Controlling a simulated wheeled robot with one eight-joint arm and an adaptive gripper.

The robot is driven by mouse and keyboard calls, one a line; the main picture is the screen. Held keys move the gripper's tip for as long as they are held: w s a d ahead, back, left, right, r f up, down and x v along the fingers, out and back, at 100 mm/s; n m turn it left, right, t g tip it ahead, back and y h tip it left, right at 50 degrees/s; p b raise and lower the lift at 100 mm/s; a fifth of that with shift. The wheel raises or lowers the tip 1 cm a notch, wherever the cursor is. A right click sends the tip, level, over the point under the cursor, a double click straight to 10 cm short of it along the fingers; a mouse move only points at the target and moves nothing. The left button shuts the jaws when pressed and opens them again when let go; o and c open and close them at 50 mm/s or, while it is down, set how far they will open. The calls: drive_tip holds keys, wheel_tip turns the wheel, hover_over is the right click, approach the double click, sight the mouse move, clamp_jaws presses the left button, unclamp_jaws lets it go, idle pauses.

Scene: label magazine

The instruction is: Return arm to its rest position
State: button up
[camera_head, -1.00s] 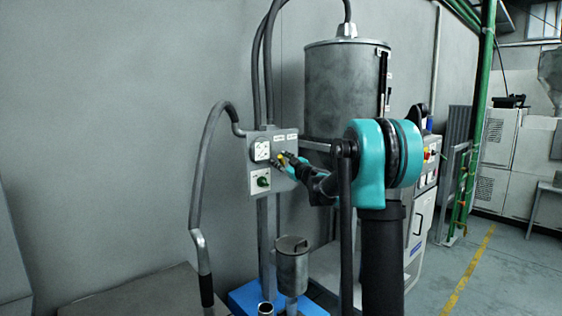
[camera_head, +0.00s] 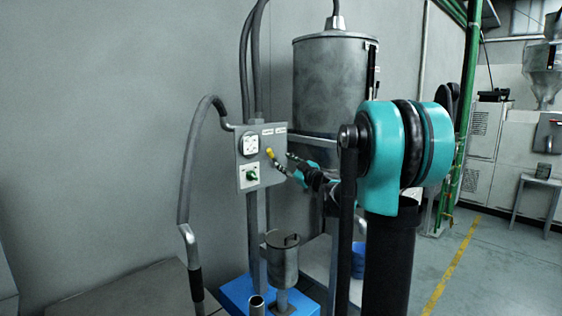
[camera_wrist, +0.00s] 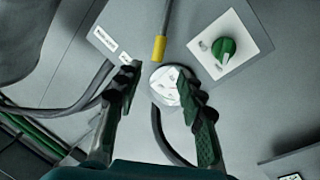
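My gripper (camera_head: 283,162) is in front of the right side of a grey control box (camera_head: 245,178). In the wrist view its two dark fingers (camera_wrist: 158,82) are spread apart, with nothing held between them. A yellow-tipped part (camera_head: 270,153) shows on the box beside the fingertips. In the wrist view the yellow end (camera_wrist: 158,48) of a grey rod lies beyond the fingertips, apart from them. A green knob (camera_head: 251,176) sits on a white plate low on the box; it also shows in the wrist view (camera_wrist: 225,46). My teal-and-black arm reaches out from the right.
A large metal drum (camera_head: 325,90) stands behind the box. A small metal pot (camera_head: 282,258) stands below, over a blue base (camera_head: 238,293). A bent grey hose (camera_head: 187,160) rises at the left. Open floor (camera_head: 490,275) lies at the right.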

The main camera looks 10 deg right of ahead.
drive_tip(key=shift+s, duration=0.1)
drive_tip(key=s+a+f+m+g+h, duration=0.15)
drive_tip(key=s+a+f+g, duration=0.25)
drive_tip(key=s+f, duration=0.6)
drive_tip(key=s+a+f+m+g+y, duration=0.1)
drive_tip(key=s+a+f+m+g, duration=0.2)
drive_tip(key=s+f, duration=0.7)
drive_tip(key=s+d+f+m+g+h, duration=0.3)
drive_tip(key=s+f, duration=0.5)
drive_tip(key=s, duration=0.3)
drive_tip(key=s+d+f+m+g+h, duration=0.3)
drive_tip(key=s+d+f+m+h, duration=0.1)
drive_tip(key=s+d+f, duration=0.4)
drive_tip(key=s+h, duration=0.1)
drive_tip(key=s, duration=0.1)
drive_tip(key=shift+s, duration=0.4)
drive_tip(key=shift+m, duration=0.25)
